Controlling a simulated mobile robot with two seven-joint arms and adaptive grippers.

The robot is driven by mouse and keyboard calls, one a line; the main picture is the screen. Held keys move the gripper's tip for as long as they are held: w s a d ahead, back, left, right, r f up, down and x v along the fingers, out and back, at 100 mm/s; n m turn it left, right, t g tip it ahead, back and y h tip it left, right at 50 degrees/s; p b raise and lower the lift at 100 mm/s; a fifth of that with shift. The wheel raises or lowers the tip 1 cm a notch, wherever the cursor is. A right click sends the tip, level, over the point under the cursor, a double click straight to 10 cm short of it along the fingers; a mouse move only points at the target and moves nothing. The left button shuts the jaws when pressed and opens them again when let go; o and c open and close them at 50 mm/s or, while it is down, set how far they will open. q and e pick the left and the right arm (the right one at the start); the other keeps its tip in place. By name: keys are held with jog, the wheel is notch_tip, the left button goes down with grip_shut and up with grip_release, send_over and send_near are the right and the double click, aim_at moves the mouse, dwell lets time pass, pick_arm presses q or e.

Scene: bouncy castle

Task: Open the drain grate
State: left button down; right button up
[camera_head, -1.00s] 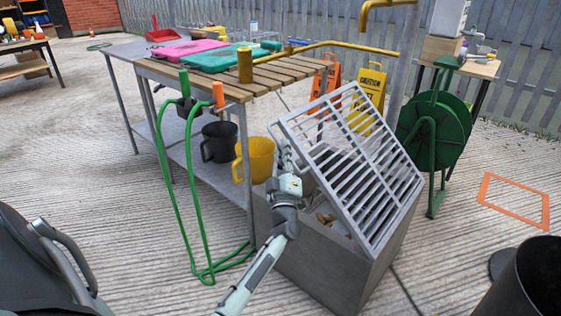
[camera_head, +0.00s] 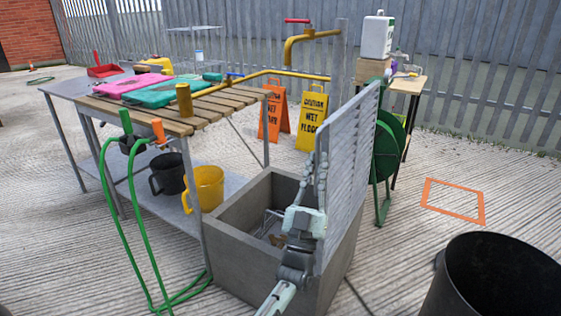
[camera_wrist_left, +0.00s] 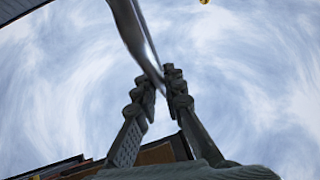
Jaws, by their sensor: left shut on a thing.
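The drain grate (camera_head: 352,165) is a grey metal panel of slats in the head view. It stands nearly upright at the right side of the square concrete drain box (camera_head: 236,264), and the top of the box is open. My left gripper (camera_head: 317,172) is at the near edge of the grate. In the left wrist view, its fingers (camera_wrist_left: 160,86) are shut on a shiny grey bar (camera_wrist_left: 138,32), part of the grate. My left wrist hides some of the box's inside. My right gripper is not in view.
A slatted work table (camera_head: 215,108) with a green hose (camera_head: 113,225) at its front stands left of the box. A black bin (camera_head: 450,300) is at the lower right. A green hose reel (camera_head: 385,150) stands behind the grate. Ground around the orange frame (camera_head: 428,203) is clear.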

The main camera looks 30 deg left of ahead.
pick_arm(q)
jog(key=d+m+h, duration=0.6)
jog(key=d, duration=0.3)
jog(key=shift+s+d+f+t+b, duration=0.2)
jog(key=shift+s+f+t+b, duration=0.05)
jog(key=shift+s+t+b, duration=0.1)
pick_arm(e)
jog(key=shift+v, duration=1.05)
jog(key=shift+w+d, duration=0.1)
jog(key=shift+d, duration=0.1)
pick_arm(q)
jog(key=c, duration=1.6)
grip_release()
jog(key=shift+f, duration=0.1)
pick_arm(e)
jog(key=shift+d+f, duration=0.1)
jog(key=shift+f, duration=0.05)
pick_arm(q)
jog(key=v, duration=1.2)
jog(key=shift+a, duration=0.1)
jog(key=shift+h, duration=0.3)
